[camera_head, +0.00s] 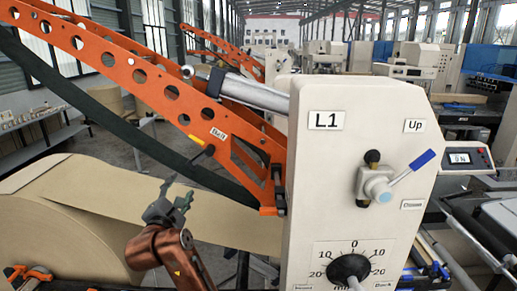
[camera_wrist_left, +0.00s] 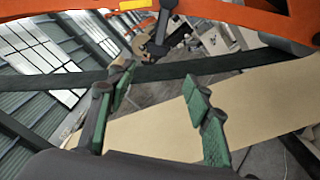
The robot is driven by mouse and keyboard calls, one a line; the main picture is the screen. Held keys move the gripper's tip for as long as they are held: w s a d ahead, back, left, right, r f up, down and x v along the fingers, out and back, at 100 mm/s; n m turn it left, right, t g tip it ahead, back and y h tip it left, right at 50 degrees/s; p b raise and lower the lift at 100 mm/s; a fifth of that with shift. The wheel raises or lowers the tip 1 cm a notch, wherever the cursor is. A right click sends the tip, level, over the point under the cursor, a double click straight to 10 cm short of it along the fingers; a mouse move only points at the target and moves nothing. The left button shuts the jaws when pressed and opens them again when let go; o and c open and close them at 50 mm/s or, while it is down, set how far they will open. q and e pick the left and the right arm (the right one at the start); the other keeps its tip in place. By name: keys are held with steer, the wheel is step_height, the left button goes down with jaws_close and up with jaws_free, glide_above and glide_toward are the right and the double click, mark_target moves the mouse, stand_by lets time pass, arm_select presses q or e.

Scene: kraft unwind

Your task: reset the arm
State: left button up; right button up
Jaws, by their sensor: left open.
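My left gripper (camera_head: 174,196) is open and empty in the head view, above the brown paper web and left of the white L1 panel. The left wrist view shows its two green-padded fingers (camera_wrist_left: 160,80) spread apart with nothing between them. My copper-coloured left arm (camera_head: 168,246) comes up from the bottom edge. The orange perforated machine arm (camera_head: 135,70) slopes down from the upper left to the panel, above and behind the gripper and apart from it. A dark belt (camera_head: 110,115) runs below it. My right gripper is not in view.
A large kraft paper roll (camera_head: 60,235) fills the lower left. A small display box (camera_head: 463,158) is at right.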

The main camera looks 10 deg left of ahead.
arm_select(q)
steer(key=s+a+f+m+g, duration=0.2)
steer(key=s+f+m, duration=0.25)
steer(key=f, duration=0.75)
steer(key=s+a+f+m+g, duration=0.2)
steer(key=s+f+m, duration=0.25)
steer(key=f, duration=0.65)
steer(key=s+a+f+m+g, duration=0.15)
steer(key=s+f+m, duration=0.3)
steer(key=f, duration=0.75)
steer(key=s+d+f+m+g+h, duration=0.15)
steer(key=s+f+m+g, duration=0.4)
steer(key=s+f, duration=0.8)
steer(key=s+d+f+m+g, duration=0.3)
steer(key=s+f+m, duration=0.6)
steer(key=s, duration=0.7)
step_height(320, 180, down, 38)
steer(key=s+d+g+b, duration=0.1)
steer(key=b, duration=0.7)
steer(key=s+f+b, duration=0.3)
steer(key=s+f, duration=0.6)
steer(key=f, duration=0.3)
steer(key=s+f+g+b, duration=0.1)
steer(key=s+f+b, duration=0.2)
steer(key=s+f, duration=0.7)
steer(key=shift+s+f+g+h, duration=0.3)
steer(key=shift+f+h, duration=0.05)
steer(key=shift+f, duration=0.6)
